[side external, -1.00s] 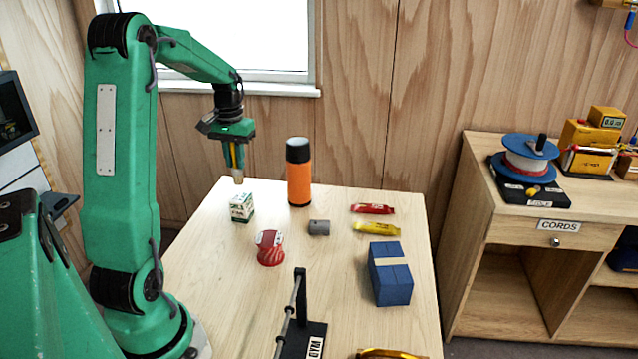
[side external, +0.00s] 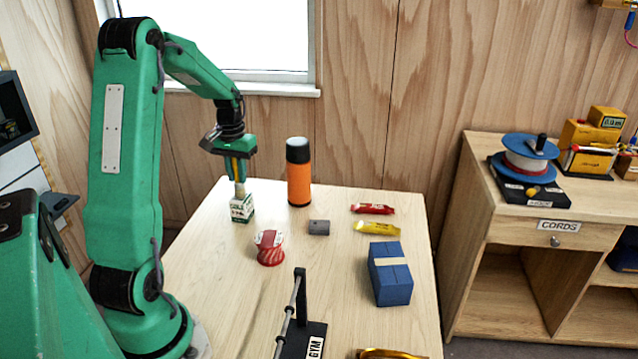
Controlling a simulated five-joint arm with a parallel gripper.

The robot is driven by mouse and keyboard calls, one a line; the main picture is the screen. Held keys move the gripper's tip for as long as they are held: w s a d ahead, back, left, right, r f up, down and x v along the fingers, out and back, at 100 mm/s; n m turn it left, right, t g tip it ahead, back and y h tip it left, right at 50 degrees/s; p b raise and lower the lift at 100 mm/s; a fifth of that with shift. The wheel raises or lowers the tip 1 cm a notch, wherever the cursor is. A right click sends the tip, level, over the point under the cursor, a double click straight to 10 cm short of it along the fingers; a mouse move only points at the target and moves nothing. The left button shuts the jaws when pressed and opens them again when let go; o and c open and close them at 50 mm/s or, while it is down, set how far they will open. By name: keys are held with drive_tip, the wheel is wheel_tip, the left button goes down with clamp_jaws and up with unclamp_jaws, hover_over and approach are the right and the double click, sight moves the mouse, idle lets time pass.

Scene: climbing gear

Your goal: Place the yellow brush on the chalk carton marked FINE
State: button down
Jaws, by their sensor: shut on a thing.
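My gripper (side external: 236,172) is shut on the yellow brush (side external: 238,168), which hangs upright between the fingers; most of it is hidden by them. The brush's pale lower end is at the top of a small white and green carton (side external: 242,208) near the table's back left. It looks as if it touches the carton top, but I cannot be sure. The print on the carton is too small to read.
An orange bottle (side external: 299,175) stands right of the carton. A grey block (side external: 319,227), a red striped spool (side external: 269,247), red (side external: 372,208) and yellow (side external: 377,228) wrapped bars, a blue block (side external: 390,273) and a black GYM stand (side external: 301,325) share the table (side external: 225,295).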

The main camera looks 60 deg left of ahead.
drive_tip(key=c, duration=1.3)
unclamp_jaws()
drive_tip(key=shift+r, duration=0.1)
wheel_tip(320, 180, up, 12)
drive_tip(key=shift+r, duration=0.1)
drive_tip(key=d+r+m+t+y, duration=0.1)
drive_tip(key=d+r+m+t, duration=0.2)
drive_tip(key=d, duration=1.3)
drive_tip(key=s+d+f+m+t, duration=0.1)
drive_tip(key=s+d+m, duration=0.1)
drive_tip(key=s+d, duration=0.2)
drive_tip(key=s+d+f+m+t+h, duration=0.1)
drive_tip(key=s+d, duration=0.4)
drive_tip(key=d, duration=0.6)
drive_tip(key=shift+d+f+m+t, duration=0.15)
drive_tip(key=shift+f+m+t, duration=0.15)
drive_tip(key=shift+m, duration=0.4)
